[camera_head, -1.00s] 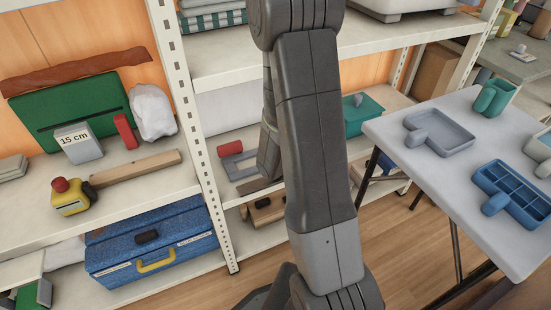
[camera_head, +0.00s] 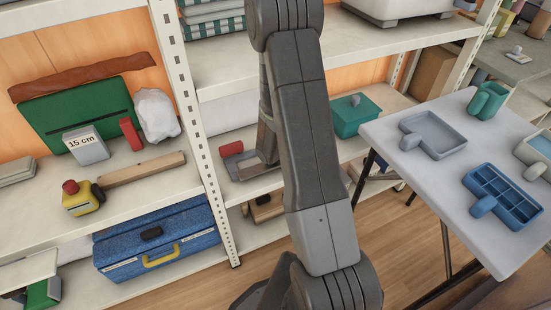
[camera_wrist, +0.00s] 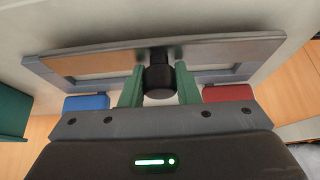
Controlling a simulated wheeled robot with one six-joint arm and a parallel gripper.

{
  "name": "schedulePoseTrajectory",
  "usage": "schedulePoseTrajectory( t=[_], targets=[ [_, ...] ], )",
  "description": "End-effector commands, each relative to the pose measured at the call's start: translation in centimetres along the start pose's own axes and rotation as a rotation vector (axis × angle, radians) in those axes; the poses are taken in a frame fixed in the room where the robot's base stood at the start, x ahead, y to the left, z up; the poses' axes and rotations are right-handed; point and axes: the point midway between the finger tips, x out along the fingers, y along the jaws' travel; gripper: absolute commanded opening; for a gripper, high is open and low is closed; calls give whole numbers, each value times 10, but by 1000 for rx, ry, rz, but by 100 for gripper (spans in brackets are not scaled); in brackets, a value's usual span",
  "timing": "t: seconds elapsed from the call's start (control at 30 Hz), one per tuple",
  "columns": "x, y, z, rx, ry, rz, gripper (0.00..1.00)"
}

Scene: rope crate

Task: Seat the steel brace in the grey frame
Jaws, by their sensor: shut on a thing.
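My gripper (camera_wrist: 159,88) has green fingers shut on the black knob (camera_wrist: 159,76) of the steel brace. The brace (camera_wrist: 212,54) is a wide flat plate held crosswise ahead of the gripper in the wrist view. The grey frame (camera_wrist: 46,77) shows around and just beyond it, with pale openings on both sides of the knob. The brace overlaps the frame; I cannot tell whether it touches or sits in it. In the head view the grey frame (camera_head: 233,169) lies on the middle shelf, partly hidden by my arm.
A red block (camera_wrist: 228,93) and a blue block (camera_wrist: 87,102) lie close beside my fingers. A teal box (camera_head: 357,116) stands right of my arm on the shelf. A shelf post (camera_head: 195,130) rises to the left. The grey table (camera_head: 385,133) with trays is at right.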

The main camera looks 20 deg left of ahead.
Motion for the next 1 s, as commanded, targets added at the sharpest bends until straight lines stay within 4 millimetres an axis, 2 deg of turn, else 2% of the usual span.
schedulePoseTrajectory(
  t=[0.2,0.5,1.0],
  targets=[
    [6,7,-21,-1,0,0,0],
    [19,15,-43,-1,0,0,0],
    [27,18,-50,-1,1,0,0]
  ],
)
